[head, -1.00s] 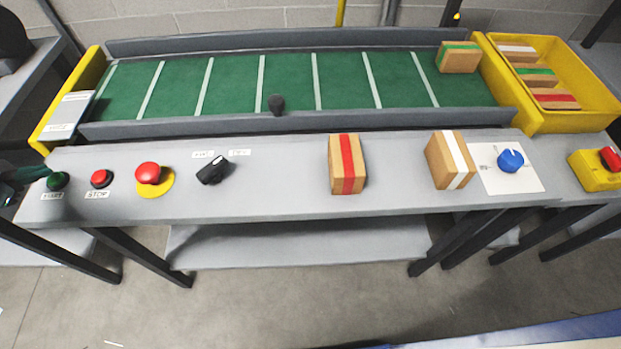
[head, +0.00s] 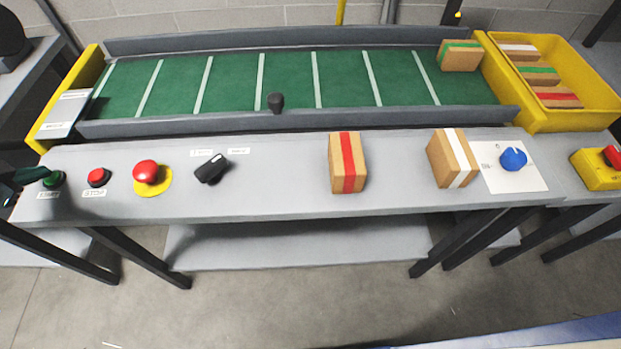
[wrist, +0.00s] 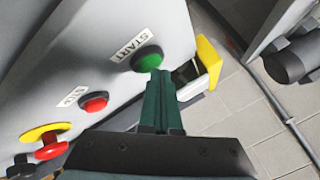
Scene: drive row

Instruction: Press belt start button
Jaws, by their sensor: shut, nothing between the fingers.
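The green start button (head: 55,179) sits at the left end of the grey bench, by a START label. It also shows in the wrist view (wrist: 148,59), beyond my fingertips. My gripper (head: 38,174) is at the left edge of the head view. In the wrist view its dark green fingers (wrist: 157,76) are shut with nothing between them. The fingertips overlap the button's lower edge in the wrist view. I cannot tell whether they touch it. The green conveyor belt (head: 290,82) runs behind the bench.
The red stop button (head: 98,177), a red mushroom button (head: 147,172) on yellow and a black switch (head: 211,169) stand right of the start button. Boxes with a red (head: 347,162) and a white stripe (head: 453,158) stand farther right. A yellow bin (head: 555,123) holds several boxes.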

